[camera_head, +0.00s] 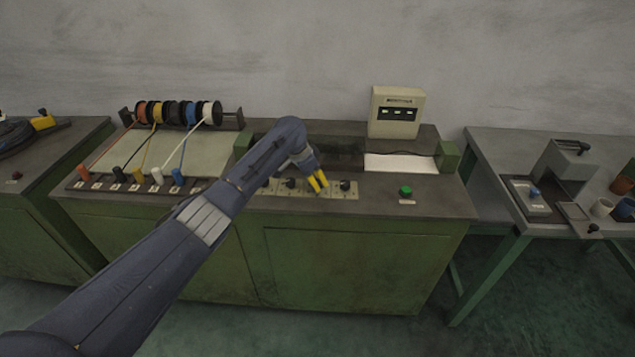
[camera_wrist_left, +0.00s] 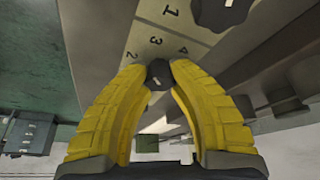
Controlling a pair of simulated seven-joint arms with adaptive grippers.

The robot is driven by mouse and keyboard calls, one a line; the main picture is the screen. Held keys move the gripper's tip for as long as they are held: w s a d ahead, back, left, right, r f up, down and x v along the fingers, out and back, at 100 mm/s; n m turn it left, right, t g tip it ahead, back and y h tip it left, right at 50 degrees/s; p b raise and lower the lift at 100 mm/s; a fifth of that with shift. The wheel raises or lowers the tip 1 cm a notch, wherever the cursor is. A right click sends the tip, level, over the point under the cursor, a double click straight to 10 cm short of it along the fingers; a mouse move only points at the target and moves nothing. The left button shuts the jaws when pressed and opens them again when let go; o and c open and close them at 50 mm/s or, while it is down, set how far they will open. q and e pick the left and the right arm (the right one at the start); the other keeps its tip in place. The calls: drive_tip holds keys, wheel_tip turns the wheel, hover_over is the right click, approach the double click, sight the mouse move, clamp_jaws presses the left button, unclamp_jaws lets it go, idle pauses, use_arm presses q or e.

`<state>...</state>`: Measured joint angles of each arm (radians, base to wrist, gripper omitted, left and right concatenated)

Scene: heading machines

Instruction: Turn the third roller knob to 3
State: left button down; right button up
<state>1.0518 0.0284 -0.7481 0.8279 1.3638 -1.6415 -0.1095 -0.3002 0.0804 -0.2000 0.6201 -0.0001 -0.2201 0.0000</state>
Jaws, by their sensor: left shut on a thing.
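A pale strip with printed numbers and black roller knobs runs along the front of the green machine. My left gripper (camera_head: 319,183) has its yellow fingers down at this strip, between a knob on its left (camera_head: 290,183) and a knob on its right (camera_head: 345,186). In the left wrist view the left gripper (camera_wrist_left: 158,78) is shut on a dark knob (camera_wrist_left: 158,72), with numbers 2, 3 and 4 around it. A neighbouring knob (camera_wrist_left: 222,10) shows at the top. I cannot tell which number the held knob points to. My forearm hides the strip's left end.
A green button (camera_head: 405,191) is right of the strip. A cream box (camera_head: 396,112) stands at the back of the machine. Wire spools (camera_head: 180,112) and coloured wire clips are on the left. A grey table (camera_head: 490,150) with small items stands at right.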

use_arm(q)
drive_tip(key=shift+d+r+m+g, duration=0.1)
drive_tip(key=shift+m+g, duration=0.3)
drive_tip(key=shift+m, duration=1.2)
drive_tip(key=c, duration=1.1)
unclamp_jaws()
drive_tip(key=shift+o, duration=0.2)
drive_tip(key=w+v, duration=0.1)
drive_tip(key=v, duration=1)
drive_tip(key=shift+s+a+r+h, duration=0.3)
drive_tip(key=shift+s+a+r, duration=0.05)
drive_tip(key=shift+a, duration=0.05)
